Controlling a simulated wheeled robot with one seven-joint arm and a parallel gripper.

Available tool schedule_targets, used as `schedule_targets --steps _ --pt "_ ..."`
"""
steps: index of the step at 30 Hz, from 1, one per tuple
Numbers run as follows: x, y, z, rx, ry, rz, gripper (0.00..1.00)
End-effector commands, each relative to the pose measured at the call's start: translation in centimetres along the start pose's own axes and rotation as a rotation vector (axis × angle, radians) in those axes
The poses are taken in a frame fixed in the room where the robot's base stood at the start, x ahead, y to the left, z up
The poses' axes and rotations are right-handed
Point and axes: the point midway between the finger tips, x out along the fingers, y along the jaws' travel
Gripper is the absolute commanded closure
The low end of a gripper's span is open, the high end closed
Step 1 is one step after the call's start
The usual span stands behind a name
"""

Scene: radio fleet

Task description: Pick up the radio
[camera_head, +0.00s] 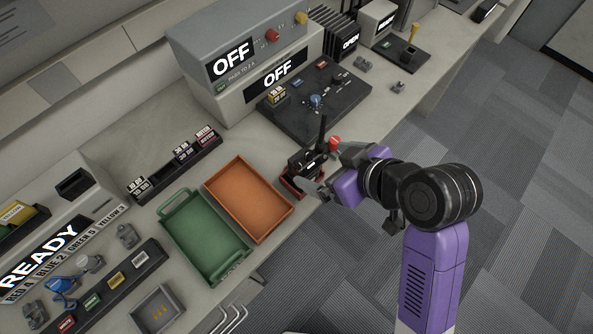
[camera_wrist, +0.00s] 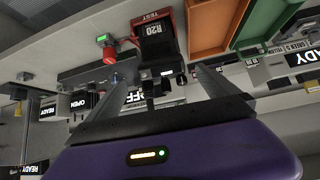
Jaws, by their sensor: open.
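The radio is black with an upright dark antenna and stands in a red holder at the table's front edge in the head view (camera_head: 306,162). In the wrist view the radio (camera_wrist: 153,45) is marked R20, and the red holder around it reads TEST. My gripper (camera_head: 322,186) is right beside the radio in the head view. In the wrist view my gripper (camera_wrist: 164,82) has its two fingers spread apart, with the radio beyond and between their tips. Whether a finger touches the radio I cannot tell.
An orange tray (camera_head: 249,200) and a green tray (camera_head: 197,248) lie to the left of the radio. A red button (camera_head: 333,142) is close beside it. A dark panel (camera_head: 335,107) with knobs and a grey OFF console (camera_head: 213,57) stand behind. The floor on the right is clear.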

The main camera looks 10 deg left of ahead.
Motion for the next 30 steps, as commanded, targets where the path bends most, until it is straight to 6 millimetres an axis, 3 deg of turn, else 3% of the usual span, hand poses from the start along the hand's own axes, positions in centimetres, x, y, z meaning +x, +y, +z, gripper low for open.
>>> schedule_targets --steps 11,21,30 --pt "3.0 -0.2 -0.2 -0.010 -0.007 -0.009 0.02" --pt "7.3 -0.3 0.1 -0.008 -0.007 -0.008 0.02" --pt "7.8 -0.2 0.1 -0.008 -0.005 -0.006 0.02"
